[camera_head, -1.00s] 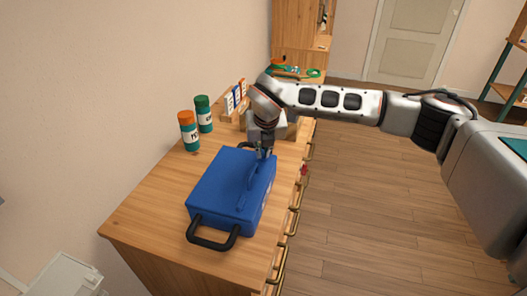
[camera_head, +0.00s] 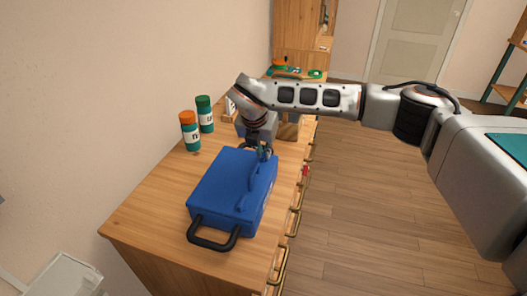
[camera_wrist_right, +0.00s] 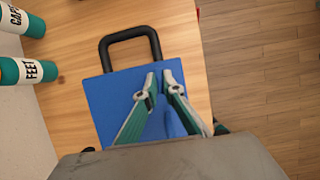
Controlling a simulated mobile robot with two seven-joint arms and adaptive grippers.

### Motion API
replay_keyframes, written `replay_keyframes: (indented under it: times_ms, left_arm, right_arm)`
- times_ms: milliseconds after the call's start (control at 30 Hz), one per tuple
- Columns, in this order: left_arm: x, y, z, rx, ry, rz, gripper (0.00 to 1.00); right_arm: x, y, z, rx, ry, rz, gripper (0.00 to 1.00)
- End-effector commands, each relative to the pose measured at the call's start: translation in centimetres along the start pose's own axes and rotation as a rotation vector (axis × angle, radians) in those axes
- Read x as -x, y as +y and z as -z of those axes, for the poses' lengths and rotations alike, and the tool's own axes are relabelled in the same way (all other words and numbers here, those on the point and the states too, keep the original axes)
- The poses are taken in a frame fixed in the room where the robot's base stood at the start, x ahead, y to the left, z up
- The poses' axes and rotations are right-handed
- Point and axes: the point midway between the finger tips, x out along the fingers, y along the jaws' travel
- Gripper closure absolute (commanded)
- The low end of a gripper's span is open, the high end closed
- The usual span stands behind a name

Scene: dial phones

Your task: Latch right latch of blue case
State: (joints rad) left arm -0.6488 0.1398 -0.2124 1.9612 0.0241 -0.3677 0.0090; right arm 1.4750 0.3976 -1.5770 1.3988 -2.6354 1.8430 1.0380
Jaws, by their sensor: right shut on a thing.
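The blue case (camera_head: 225,182) lies on the wooden counter, with a black handle (camera_head: 212,237) at its near end. A raised blue strip (camera_head: 247,194) runs along its right side. My right gripper (camera_head: 264,153) is at the case's far right corner, shut on a small part of the case. In the right wrist view the two fingertips (camera_wrist_right: 159,80) are close together over the blue case (camera_wrist_right: 108,98); what lies between them is too small to make out. The right latch cannot be told apart here. My left gripper is not in view.
A bottle with an orange cap (camera_head: 189,131) and one with a green cap (camera_head: 204,114) stand left of the case. The wooden counter (camera_head: 150,222) is clear at the near left. Brass drawer handles (camera_head: 280,266) line its right side.

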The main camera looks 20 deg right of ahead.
Motion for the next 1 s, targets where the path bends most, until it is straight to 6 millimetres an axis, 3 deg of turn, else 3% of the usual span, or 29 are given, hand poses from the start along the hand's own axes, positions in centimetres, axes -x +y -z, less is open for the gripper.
replay_keyframes:
  times_ms: [233,300,333,733,867,1000]
  left_arm:
    - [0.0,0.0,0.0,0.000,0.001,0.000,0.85]
    - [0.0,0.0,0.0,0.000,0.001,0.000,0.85]
    - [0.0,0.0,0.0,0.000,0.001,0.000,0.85]
    - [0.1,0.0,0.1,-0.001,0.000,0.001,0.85]
    - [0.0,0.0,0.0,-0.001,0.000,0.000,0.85]
    - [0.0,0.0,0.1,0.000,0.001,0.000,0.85]
  right_arm:
    - [0.0,0.0,0.0,-0.001,0.001,-0.001,1.00]
    - [0.0,0.0,0.0,-0.001,0.001,-0.001,0.76]
    - [0.0,0.0,0.0,-0.001,0.001,-0.001,0.75]
    - [0.5,0.0,-0.1,0.001,-0.001,-0.002,0.75]
    - [2.1,0.0,-0.1,0.000,-0.002,-0.002,0.75]
    - [4.9,0.1,-0.1,0.001,-0.003,-0.003,0.75]
